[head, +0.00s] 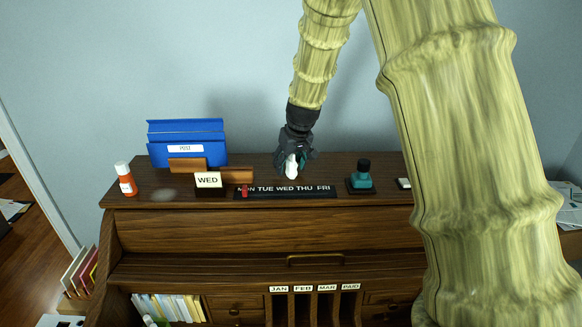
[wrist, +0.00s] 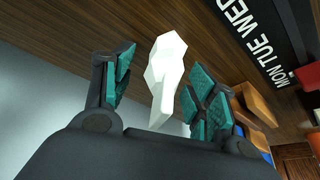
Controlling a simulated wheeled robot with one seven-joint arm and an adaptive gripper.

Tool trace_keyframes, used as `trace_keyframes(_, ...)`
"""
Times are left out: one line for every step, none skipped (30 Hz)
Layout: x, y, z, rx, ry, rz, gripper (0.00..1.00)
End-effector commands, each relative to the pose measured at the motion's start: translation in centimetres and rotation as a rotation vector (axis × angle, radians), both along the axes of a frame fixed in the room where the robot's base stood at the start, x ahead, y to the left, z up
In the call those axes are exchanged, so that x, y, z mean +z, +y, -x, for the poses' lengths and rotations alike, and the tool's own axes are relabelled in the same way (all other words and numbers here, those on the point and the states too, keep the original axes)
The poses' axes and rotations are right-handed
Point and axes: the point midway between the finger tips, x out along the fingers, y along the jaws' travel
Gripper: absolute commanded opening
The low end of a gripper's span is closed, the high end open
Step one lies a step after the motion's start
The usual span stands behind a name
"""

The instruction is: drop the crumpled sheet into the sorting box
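The crumpled sheet, a small white faceted lump (head: 291,166), is at my gripper (head: 297,160) above the back of the desk top in the head view. In the wrist view the sheet (wrist: 166,62) lies between the two teal-padded fingers of my gripper (wrist: 160,85). A gap shows between it and the left finger; I cannot tell whether it touches the right one. The fingers stand apart. Whether the sheet rests on the desk is unclear. A blue box (head: 186,131) with a white label stands at the back left; I cannot tell surely that it is the sorting box.
A weekday strip (head: 285,192) lies in front of my gripper, beside a WED block (head: 208,180). A glue bottle (head: 125,179) stands at left, a teal ink bottle (head: 362,175) at right. Labelled pigeonholes (head: 314,300) are below. My arm covers the right side.

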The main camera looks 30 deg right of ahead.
Motion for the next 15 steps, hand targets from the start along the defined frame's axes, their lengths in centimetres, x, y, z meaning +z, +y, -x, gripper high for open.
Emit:
trace_keyframes(-0.04,0.02,-0.01,0.000,0.000,0.000,0.50)
trace_keyframes(-0.04,0.03,-0.01,0.000,0.000,0.000,0.44)
trace_keyframes(-0.03,0.04,-0.01,0.000,0.000,0.000,0.37)
trace_keyframes(-0.03,0.04,-0.01,0.000,0.000,0.000,0.32)
trace_keyframes(-0.03,0.04,-0.01,0.000,0.000,0.000,0.26)
trace_keyframes(-0.02,0.04,-0.01,0.000,0.000,0.000,0.19)
trace_keyframes(-0.02,0.03,-0.01,0.000,0.000,0.000,0.15)
trace_keyframes(-0.01,0.03,-0.01,0.000,0.000,0.000,0.15)
trace_keyframes(-0.01,0.02,-0.01,0.000,0.000,0.000,0.15)
trace_keyframes(0.00,0.02,0.00,0.000,0.000,0.000,0.15)
trace_keyframes(0.00,0.01,0.00,0.000,0.000,0.000,0.12)
trace_keyframes(0.00,0.01,0.00,0.000,0.000,0.000,0.12)
trace_keyframes(0.00,0.01,0.00,0.000,0.000,0.000,0.12)
trace_keyframes(0.00,0.01,0.00,0.000,0.000,0.000,0.12)
trace_keyframes(0.00,0.01,0.00,0.000,0.000,0.000,0.12)
